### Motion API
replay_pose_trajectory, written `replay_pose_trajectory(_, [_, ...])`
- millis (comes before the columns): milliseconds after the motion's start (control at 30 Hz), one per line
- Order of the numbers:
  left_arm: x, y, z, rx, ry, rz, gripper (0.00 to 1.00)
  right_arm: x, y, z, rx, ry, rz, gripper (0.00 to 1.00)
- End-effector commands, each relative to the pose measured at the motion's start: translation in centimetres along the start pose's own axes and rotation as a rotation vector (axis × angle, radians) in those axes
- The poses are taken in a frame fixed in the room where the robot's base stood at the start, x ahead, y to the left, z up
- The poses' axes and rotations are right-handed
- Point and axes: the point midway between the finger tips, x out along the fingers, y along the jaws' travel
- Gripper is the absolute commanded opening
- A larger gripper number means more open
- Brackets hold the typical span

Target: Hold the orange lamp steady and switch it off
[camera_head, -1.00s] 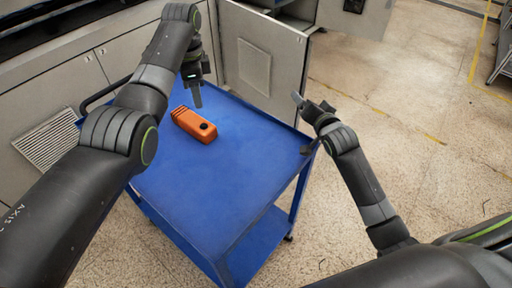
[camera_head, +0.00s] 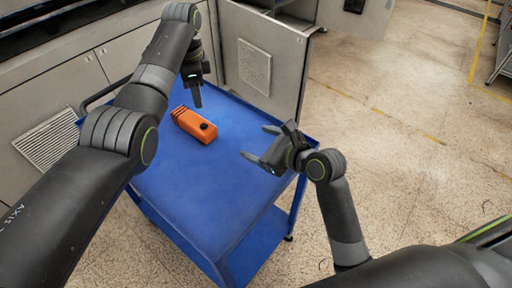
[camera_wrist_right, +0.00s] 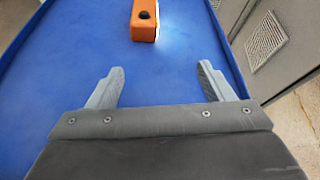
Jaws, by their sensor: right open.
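The orange lamp (camera_head: 190,123) lies on the blue cart top, with a round black knob (camera_head: 204,126) on its near end. In the right wrist view the lamp (camera_wrist_right: 144,27) is at the top, beyond my fingertips, with a bright patch of light on the blue surface beside it. My left gripper (camera_head: 197,103) points down just above and behind the lamp; I cannot tell how far apart its fingers are. My right gripper (camera_head: 257,144) is open and empty over the right side of the cart, pointing toward the lamp and apart from it.
The blue cart (camera_head: 180,190) has a raised rim, and its front part is clear. A grey cabinet door (camera_head: 262,62) stands open close behind its right back edge. Grey cabinets (camera_head: 60,105) line the left. Open floor (camera_head: 400,130) lies to the right.

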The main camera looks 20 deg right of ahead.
Motion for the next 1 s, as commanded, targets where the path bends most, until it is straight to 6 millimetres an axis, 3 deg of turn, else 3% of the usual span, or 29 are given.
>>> replay_pose_trajectory(133, [0.0,0.0,0.0,0.000,0.000,0.000,0.36,-0.3,1.6,0.1,0.134,0.002,0.050,0.75])
replay_pose_trajectory(367, [0.0,0.0,0.0,0.000,0.000,0.000,0.36,0.8,2.2,0.2,0.188,0.004,0.069,0.75])
replay_pose_trajectory(1000, [0.0,0.0,0.0,0.000,0.000,0.000,0.36,11.6,2.9,0.3,0.182,0.005,0.069,0.75])
